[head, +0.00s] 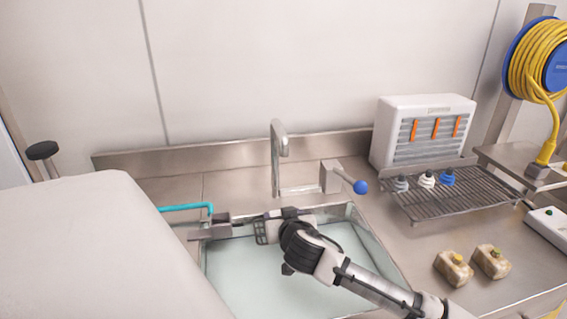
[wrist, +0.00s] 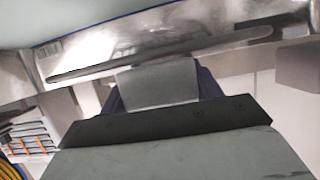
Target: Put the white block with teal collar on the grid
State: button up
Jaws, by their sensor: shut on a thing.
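My gripper (head: 224,226) reaches left across the sink, with its tip at the sink's left rim. In the wrist view a pale grey block-shaped piece (wrist: 158,83) sits between dark sides in front of my gripper. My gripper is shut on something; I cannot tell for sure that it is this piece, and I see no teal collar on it. A teal tube (head: 186,207) bends down close beside the gripper tip. The grid (head: 455,200) is a wire rack at the right, with grey, white and blue knobbed pieces along its back left edge. I cannot pick out the white block with teal collar.
The sink (head: 255,280) holds pale water below my arm. A tap (head: 277,150) and a blue-ended lever (head: 360,187) rise behind it. Two beige yellow-topped blocks (head: 454,268) stand right of the sink. A white vented unit (head: 420,125) stands behind the grid, whose front part is bare.

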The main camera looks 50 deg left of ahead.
jog(key=o, duration=1.2)
jog(key=b+v, duration=0.2)
jog(key=v, duration=1.2)
jog(key=shift+f, duration=0.15)
